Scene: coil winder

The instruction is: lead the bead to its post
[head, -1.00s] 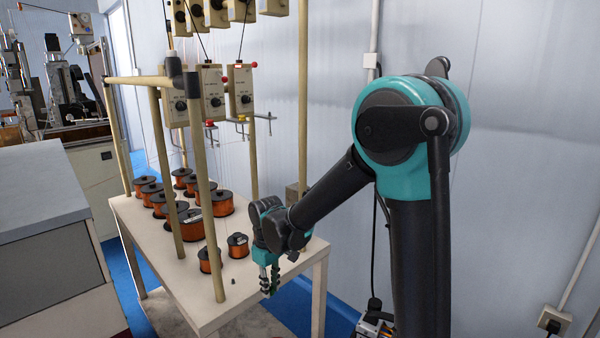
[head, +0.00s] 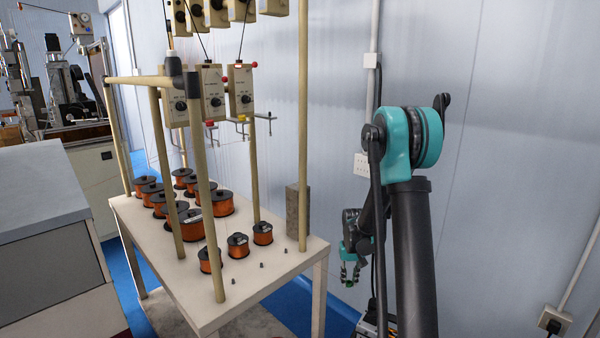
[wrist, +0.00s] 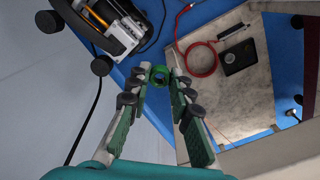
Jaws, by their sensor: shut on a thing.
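My gripper (head: 350,272) hangs low to the right of the table, near the wall and clear of the tabletop. In the wrist view its fingers (wrist: 157,78) close in on a small green ring-shaped thing (wrist: 158,73) at their tips, which looks like the bead. Whether a wire runs through it cannot be told. Small dark pegs (head: 262,265) stand on the bare front right of the tabletop, another (head: 285,250) closer to the right edge; which is the bead's post I cannot tell.
Copper wire spools (head: 223,203) fill the left and middle of the white table (head: 240,280). Upright tan poles (head: 207,190) and hanging tensioner boxes (head: 211,92) rise above it. A grey block (head: 297,210) stands at the back right. A red cable (wrist: 200,62) and machine (wrist: 115,25) lie below.

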